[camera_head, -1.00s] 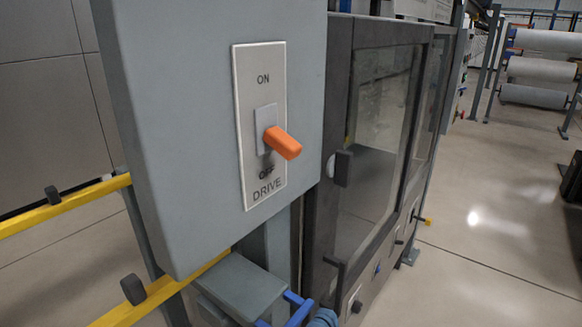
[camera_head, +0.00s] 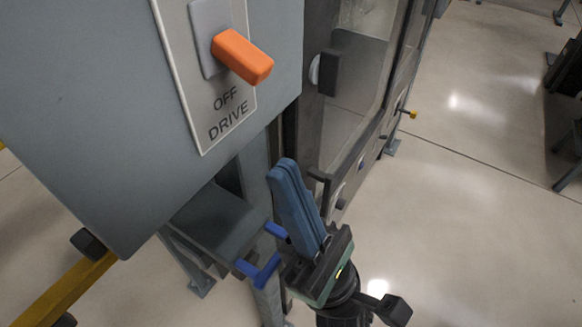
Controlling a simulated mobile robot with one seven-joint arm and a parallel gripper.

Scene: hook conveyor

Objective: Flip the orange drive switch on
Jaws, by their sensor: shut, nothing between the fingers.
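The orange drive switch (camera_head: 242,57) sticks out from a light plate (camera_head: 176,62) on the front of a grey box. Its lever points down and to the right, toward the OFF lettering above the word DRIVE. The top of the plate is out of the picture. My gripper (camera_head: 282,168) is below and to the right of the switch, apart from it. Its blue fingers point up and are pressed together with nothing between them.
The grey box (camera_head: 90,120) fills the upper left. Blue handles (camera_head: 262,268) and a grey ledge (camera_head: 215,225) are beside my gripper. A dark-framed glass cabinet (camera_head: 365,110) stands behind. A yellow rail (camera_head: 62,290) is at lower left. Open floor (camera_head: 470,200) lies right.

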